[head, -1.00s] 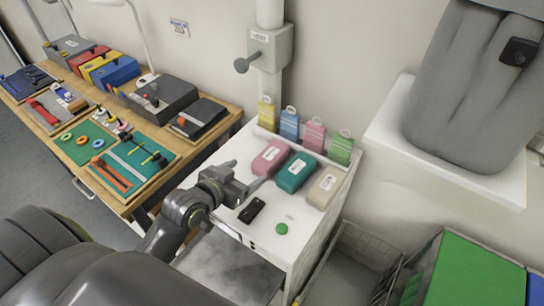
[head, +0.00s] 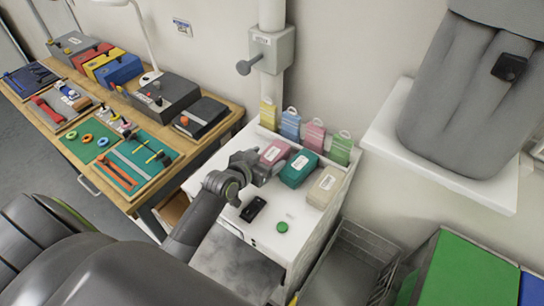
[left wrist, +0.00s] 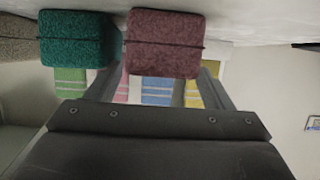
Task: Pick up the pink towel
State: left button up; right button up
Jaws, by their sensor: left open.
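The pink towel (head: 274,151) is a folded bundle with a white label on the white cabinet top, left of the teal towel (head: 299,168) and the beige towel (head: 323,189). In the left wrist view the pink towel (left wrist: 163,43) looks dull mauve with a dark band, and the teal towel (left wrist: 76,38) is beside it. My left gripper (head: 263,172) is at the near end of the pink towel and hides part of it. Its open fingers (left wrist: 158,84) appear on either side of the pink towel in the wrist view; I cannot tell whether they touch it. My right gripper is not in view.
Several coloured tagged packs (head: 290,124) stand along the cabinet's back edge. A black phone-like object (head: 253,209) and a green disc (head: 282,227) lie in front of the towels. A wooden table (head: 148,207) with tools is at left, a wire basket (head: 362,250) at right.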

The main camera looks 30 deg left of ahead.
pick_arm(q)
jog(key=shift+w+f, duration=0.4)
jog(key=shift+w, duration=0.1)
